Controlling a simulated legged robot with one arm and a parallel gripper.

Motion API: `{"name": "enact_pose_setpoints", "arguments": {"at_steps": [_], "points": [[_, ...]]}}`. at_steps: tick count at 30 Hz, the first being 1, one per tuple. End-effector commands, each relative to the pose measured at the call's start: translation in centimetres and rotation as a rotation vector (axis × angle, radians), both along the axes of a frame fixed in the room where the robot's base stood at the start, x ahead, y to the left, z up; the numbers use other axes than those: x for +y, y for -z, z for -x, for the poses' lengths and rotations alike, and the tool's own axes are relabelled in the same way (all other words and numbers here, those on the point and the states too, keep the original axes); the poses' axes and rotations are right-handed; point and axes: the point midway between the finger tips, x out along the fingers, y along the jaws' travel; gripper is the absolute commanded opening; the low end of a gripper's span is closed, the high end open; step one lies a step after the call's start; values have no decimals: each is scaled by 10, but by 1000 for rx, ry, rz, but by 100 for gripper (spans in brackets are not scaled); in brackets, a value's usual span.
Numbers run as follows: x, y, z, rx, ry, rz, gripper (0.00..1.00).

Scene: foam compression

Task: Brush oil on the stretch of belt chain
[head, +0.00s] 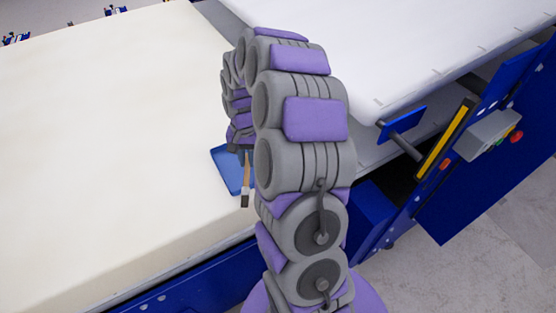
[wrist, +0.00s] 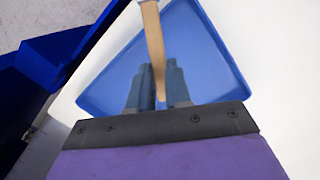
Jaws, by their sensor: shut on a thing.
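The wrist view shows my gripper's two grey fingers (wrist: 159,80) around the wooden handle (wrist: 153,35). A shallow blue tray (head: 223,162) lies at the edge of the cream foam block, partly behind my arm. The tray also fills much of the wrist view (wrist: 112,78). The brush is over or beside the tray; I cannot tell whether it touches. I cannot make out the belt chain; my arm hides part of the machine.
The cream foam block (head: 110,130) fills the left, on a blue machine frame (head: 215,265). A white slab (head: 400,40) lies at upper right. A blue panel (head: 485,150) with a yellow strip and buttons stands at right. Grey floor (head: 480,270) shows at lower right.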

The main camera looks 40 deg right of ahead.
Motion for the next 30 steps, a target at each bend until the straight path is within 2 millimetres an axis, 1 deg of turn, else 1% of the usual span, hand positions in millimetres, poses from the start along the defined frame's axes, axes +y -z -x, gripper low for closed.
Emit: {"name": "enact_pose_setpoints", "arguments": {"at_steps": [1, 3, 6, 14, 18, 20, 23, 26, 30], "points": [[15, -2, -11, -14, -68, 13, 0], [30, -4, -23, -35, -149, 28, 0], [49, -6, -37, -60, -238, 46, 0], [87, -14, -63, -123, -395, 81, 0], [103, -23, -79, -174, -448, 111, 0], [106, -29, -88, -201, -447, 129, 0], [100, -39, -99, -241, -402, 161, 0], [86, -49, -107, -268, -328, 193, 0], [61, -61, -114, -289, -209, 238, 0]]}}
